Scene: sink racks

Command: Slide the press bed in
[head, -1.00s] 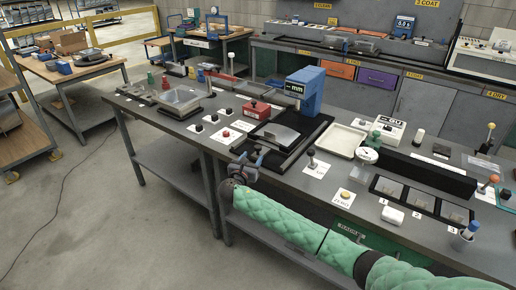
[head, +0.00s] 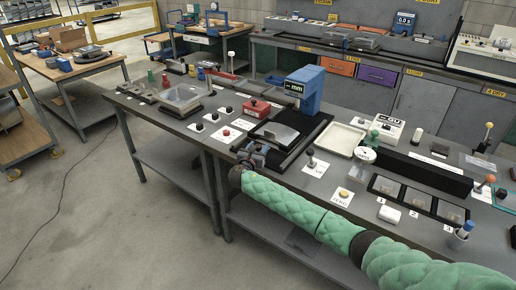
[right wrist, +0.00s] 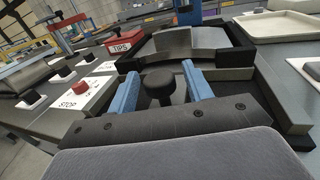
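The press bed (head: 278,137) is a dark flat slide with a grey curved block on it, lying in front of the blue press (head: 306,92) with its "mm" display. In the right wrist view the bed's grey block (right wrist: 190,41) sits just ahead, with a black round knob (right wrist: 159,84) on the near side. My right gripper (head: 256,152) is at the bed's near end. In the right wrist view its blue fingers (right wrist: 160,88) stand on either side of the knob, with visible gaps. My left gripper is not in view.
A red TIPS box (head: 257,108) and a red STOP button (head: 226,132) are left of the bed. A lever (head: 311,158) and a cream tray (head: 344,139) stand to its right. The bench's front edge runs below my right forearm.

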